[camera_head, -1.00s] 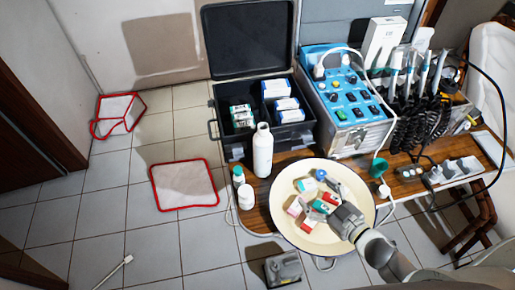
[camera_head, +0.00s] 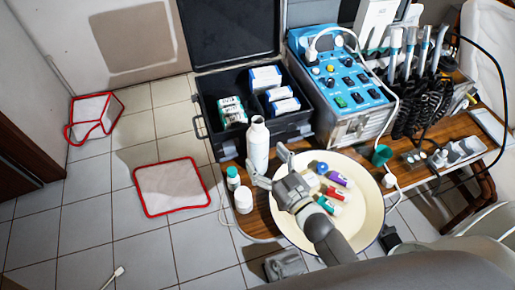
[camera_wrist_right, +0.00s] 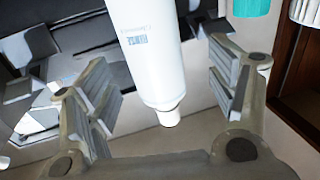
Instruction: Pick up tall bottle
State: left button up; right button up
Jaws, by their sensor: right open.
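The tall bottle (camera_head: 258,147) is white and stands upright on the wooden table, in front of the black case. My right gripper (camera_head: 267,164) is open, with its fingers spread on the near side of the bottle. In the right wrist view the bottle (camera_wrist_right: 148,50) shows between the two open fingers (camera_wrist_right: 160,85), its neck pointing toward the palm. Gaps show on both sides, so neither finger appears to touch it. My left gripper is out of view.
A green-capped bottle (camera_head: 233,178) and a white jar (camera_head: 243,200) stand just left of the tall bottle. A cream plate (camera_head: 362,222) with small bottles lies under my right arm. The open black case (camera_head: 228,146) and blue machine (camera_head: 342,80) stand behind.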

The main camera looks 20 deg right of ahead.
aim_at(263, 153)
jog(key=shift+d+p+x, duration=0.15)
jog(key=shift+p+x, duration=0.15)
jog(key=shift+x, duration=1.1)
jog(key=shift+d+p+x, duration=0.1)
jog(key=shift+p+x, duration=0.15)
jog(key=shift+x, duration=1.1)
jog(key=shift+f, duration=0.15)
jog(key=shift+c, duration=0.2)
jog(key=c, duration=1.2)
